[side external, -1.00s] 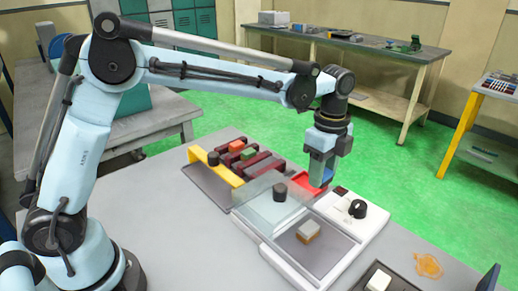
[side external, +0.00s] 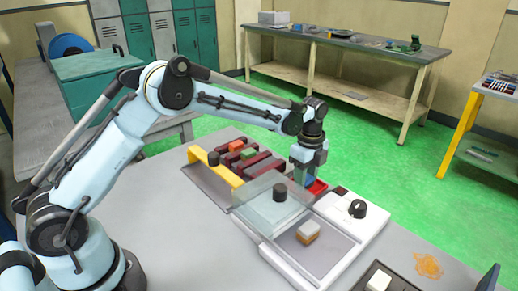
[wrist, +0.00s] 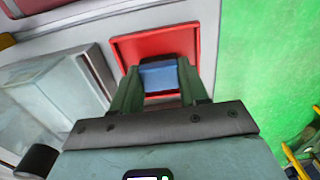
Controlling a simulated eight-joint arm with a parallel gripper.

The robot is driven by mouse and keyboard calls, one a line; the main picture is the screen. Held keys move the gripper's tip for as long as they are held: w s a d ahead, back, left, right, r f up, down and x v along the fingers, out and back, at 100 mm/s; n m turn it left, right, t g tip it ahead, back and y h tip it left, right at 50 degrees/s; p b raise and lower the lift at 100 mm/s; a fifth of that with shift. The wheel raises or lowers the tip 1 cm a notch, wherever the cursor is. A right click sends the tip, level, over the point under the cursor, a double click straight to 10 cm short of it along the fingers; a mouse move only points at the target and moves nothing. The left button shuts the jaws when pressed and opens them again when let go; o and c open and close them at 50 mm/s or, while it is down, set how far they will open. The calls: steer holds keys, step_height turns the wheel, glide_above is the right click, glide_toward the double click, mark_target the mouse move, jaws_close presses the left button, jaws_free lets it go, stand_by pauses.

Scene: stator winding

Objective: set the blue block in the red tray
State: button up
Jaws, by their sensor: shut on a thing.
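The blue block (wrist: 158,76) is between the fingers of my gripper (wrist: 157,82), which is shut on it, in the wrist view. In the side view the blue block (side external: 309,181) shows as a small patch by my gripper (side external: 307,178). The red tray (wrist: 128,50) lies beneath the block in the wrist view, its rim around it. In the side view only part of the red tray (side external: 319,187) shows, beside my gripper. I cannot tell whether the block touches the tray floor.
A clear cover (side external: 262,205) with a black knob (side external: 279,192) stands left of the tray. A white unit with a black dial (side external: 357,208) is at the right. Dark red racks (side external: 262,166) with small blocks and a yellow bar (side external: 216,166) are farther left.

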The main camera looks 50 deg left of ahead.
steer(key=shift+f, duration=0.2)
steer(key=o, duration=0.8)
step_height(320, 180, up, 12)
steer(key=s+a+r+n+t, duration=0.3)
steer(key=s+r+n, duration=0.3)
steer(key=s+n, duration=0.3)
steer(key=s+a+f+n+t, duration=0.1)
steer(key=s+f+n+t, duration=0.3)
steer(key=s+n, duration=0.5)
steer(key=s+f, duration=0.1)
steer(key=s, duration=0.4)
steer(key=shift+a, duration=0.2)
